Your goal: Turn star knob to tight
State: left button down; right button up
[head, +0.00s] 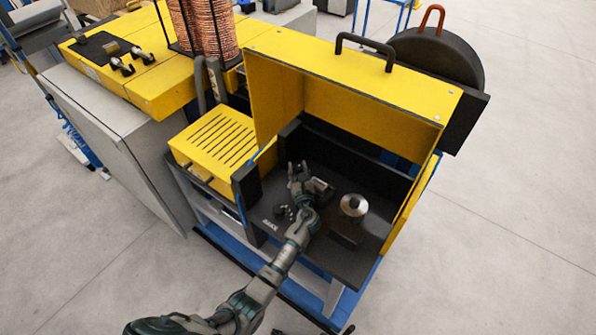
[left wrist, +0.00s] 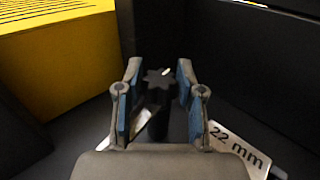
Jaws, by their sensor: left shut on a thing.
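The dark star knob (left wrist: 157,78) is between the fingertips of my left gripper (left wrist: 158,76) in the left wrist view, at the top of a dark stem. The gripper is shut on it. In the head view my left gripper (head: 298,180) is inside the open yellow machine housing, above the black bed, and covers the knob there. Which way the knob is turned cannot be told. My right gripper is not in view.
A raised yellow cover (head: 350,85) stands behind the work area. A silver round part (head: 354,205) is to the right of my gripper on the black bed. A "22 mm" plate (left wrist: 238,148) lies below right in the wrist view. A slotted yellow box (head: 218,146) is at left.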

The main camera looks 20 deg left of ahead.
pick_arm(q)
jog(key=shift+n+g+y, duration=0.3)
jog(key=shift+n+y, duration=0.2)
jog(key=shift+y, duration=0.2)
jog(key=c, duration=0.7)
grip_release()
jog(key=v, duration=1.2)
jog(key=shift+d, duration=0.15)
